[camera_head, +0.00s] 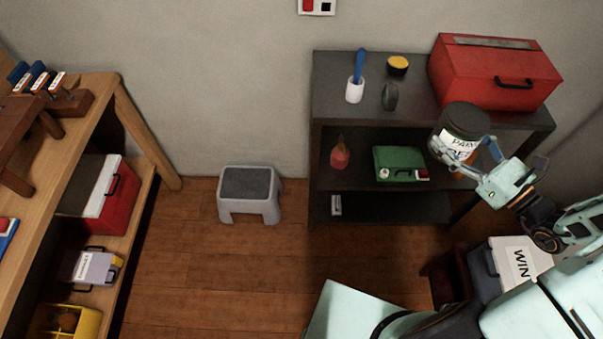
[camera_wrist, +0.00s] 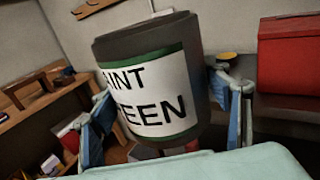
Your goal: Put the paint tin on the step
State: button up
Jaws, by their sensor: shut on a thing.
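The paint tin (camera_head: 462,119) is dark with a white label and is held in front of the shelf unit in the head view. In the wrist view the paint tin (camera_wrist: 150,85) fills the middle, slightly tilted, with "INT" and "EEN" readable on its label. My gripper (camera_head: 463,152) is shut on the tin, with blue fingers on both sides of it; the fingers (camera_wrist: 165,115) also show in the wrist view. The step (camera_head: 248,190) is a small grey stool with a dark top. It stands on the wooden floor near the wall, left of the shelf unit, with its top bare.
A wooden workbench (camera_head: 90,95) stands at the left. Floor (camera_head: 220,270) before the step is clear. A grey box (camera_head: 510,270) stands lower right.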

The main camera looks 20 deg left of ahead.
aim_at(259, 187)
jog(key=k+j+z, duration=0.1)
jog(key=j, duration=0.3)
jog(key=k+j+z, duration=0.15)
jog(key=j, duration=0.25)
jog(key=j+z, duration=0.1)
jog(key=j, duration=0.3)
jog(key=k+j+z, duration=0.1)
jog(key=j, duration=0.3)
jog(key=k, duration=0.1)
